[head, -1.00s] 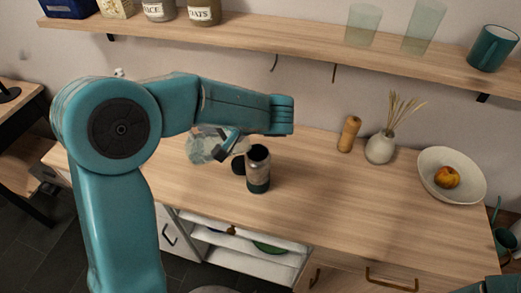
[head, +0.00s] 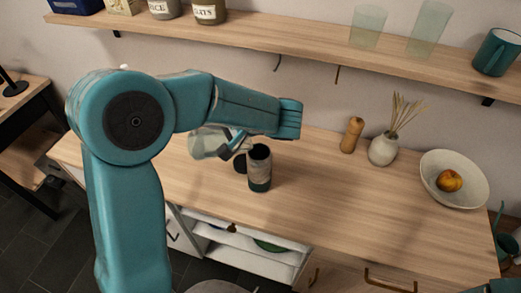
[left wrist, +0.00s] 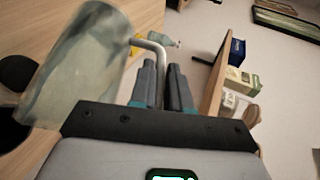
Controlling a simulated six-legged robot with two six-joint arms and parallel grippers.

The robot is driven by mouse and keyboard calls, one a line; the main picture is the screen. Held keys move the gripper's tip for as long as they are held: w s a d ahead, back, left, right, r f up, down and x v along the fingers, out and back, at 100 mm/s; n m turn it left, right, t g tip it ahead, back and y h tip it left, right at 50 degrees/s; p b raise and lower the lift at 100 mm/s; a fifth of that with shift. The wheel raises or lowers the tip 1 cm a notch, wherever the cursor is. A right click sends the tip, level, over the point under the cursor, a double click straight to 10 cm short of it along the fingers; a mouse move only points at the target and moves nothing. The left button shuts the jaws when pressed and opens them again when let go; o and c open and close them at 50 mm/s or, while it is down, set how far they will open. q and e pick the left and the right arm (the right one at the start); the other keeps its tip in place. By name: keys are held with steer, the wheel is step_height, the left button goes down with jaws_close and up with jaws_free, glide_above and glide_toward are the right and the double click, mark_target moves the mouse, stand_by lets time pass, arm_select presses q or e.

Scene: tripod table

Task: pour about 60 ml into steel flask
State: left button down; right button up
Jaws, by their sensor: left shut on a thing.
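The steel flask (head: 260,172) stands upright on the wooden counter, its dark mouth facing up and its lower part dark green. A clear glass jug (head: 206,144) is in the air just left of the flask, tilted well over; I cannot tell the level of its contents. My left gripper (head: 237,142) is shut on the jug's handle, close to the flask's mouth and partly hidden by my arm. In the left wrist view the fingers (left wrist: 162,85) close on the metal handle (left wrist: 152,48), with the glass body of the jug (left wrist: 80,68) at left. My right gripper is out of view.
A dark round lid (head: 240,162) lies just behind and left of the flask. A wooden mill (head: 352,135), a vase (head: 383,150) and a bowl (head: 435,185) with fruit stand at right. A shelf (head: 300,42) with glasses and jars runs above. The counter's front middle is clear.

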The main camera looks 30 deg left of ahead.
arm_select(q)
steer(key=shift+s+d+r, duration=0.15)
steer(key=shift+d+r, duration=0.05)
steer(key=shift+r, duration=0.05)
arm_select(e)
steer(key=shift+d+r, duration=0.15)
arm_select(q)
steer(key=shift+w+d, duration=0.1)
steer(key=shift+w, duration=0.1)
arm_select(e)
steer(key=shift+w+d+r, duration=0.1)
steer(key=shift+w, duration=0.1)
arm_select(q)
steer(key=shift+s+d+r+y, duration=0.1)
steer(key=shift+s+r+y, duration=0.05)
steer(key=shift+y, duration=0.15)
steer(key=shift+w+d+p, duration=0.1)
steer(key=shift+w+p, duration=0.2)
steer(key=shift+d+r, duration=0.2)
steer(key=shift+d, duration=0.1)
steer(key=shift+y, duration=0.3)
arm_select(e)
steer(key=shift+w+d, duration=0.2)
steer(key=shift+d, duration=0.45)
